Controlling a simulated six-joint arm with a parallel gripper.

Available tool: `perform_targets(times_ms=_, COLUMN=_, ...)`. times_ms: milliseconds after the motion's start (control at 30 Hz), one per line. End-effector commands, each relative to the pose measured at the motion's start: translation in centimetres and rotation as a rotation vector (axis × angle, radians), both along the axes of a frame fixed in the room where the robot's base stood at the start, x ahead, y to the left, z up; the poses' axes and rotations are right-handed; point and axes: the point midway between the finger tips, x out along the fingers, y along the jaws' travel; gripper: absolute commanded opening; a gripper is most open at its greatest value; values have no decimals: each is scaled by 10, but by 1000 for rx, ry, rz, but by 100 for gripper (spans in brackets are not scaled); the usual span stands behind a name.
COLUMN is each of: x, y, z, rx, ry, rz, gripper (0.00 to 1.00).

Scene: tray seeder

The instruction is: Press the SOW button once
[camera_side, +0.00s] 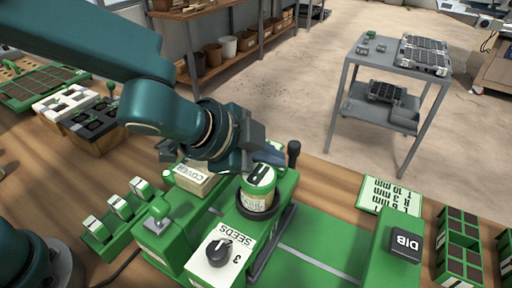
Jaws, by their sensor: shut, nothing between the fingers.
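The green seeder machine (185,238) stands on the wooden bench at the lower middle. On it are a black dial (219,252) on a white plate marked SEEDS and a green-and-white canister (258,190) with a letter on its lid. A black block marked DIB (405,244) sits on the green housing at the right. I cannot read a SOW label anywhere; that button may be hidden behind my gripper or the canister. My gripper (245,165) is shut and empty, above the machine's far side, just behind and left of the canister. Its fingertips are partly hidden.
A printed card (391,194) and seed trays (461,244) lie right. A grey cart (340,110) stands beyond the bench.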

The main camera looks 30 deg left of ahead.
Motion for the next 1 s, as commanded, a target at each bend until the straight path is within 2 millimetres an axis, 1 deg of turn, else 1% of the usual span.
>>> perform_targets(times_ms=167, x=0, y=0, z=-3, rx=1, ry=1, rz=-1, gripper=0)
perform_targets(times_ms=467, x=0, y=0, z=-2, rx=1, ry=0, rz=0, gripper=0)
perform_targets(times_ms=800, x=0, y=0, z=14, rx=0, ry=-1, rz=1, gripper=0)
perform_targets(times_ms=1000, x=0, y=0, z=17, rx=0, ry=0, rz=0, gripper=0)
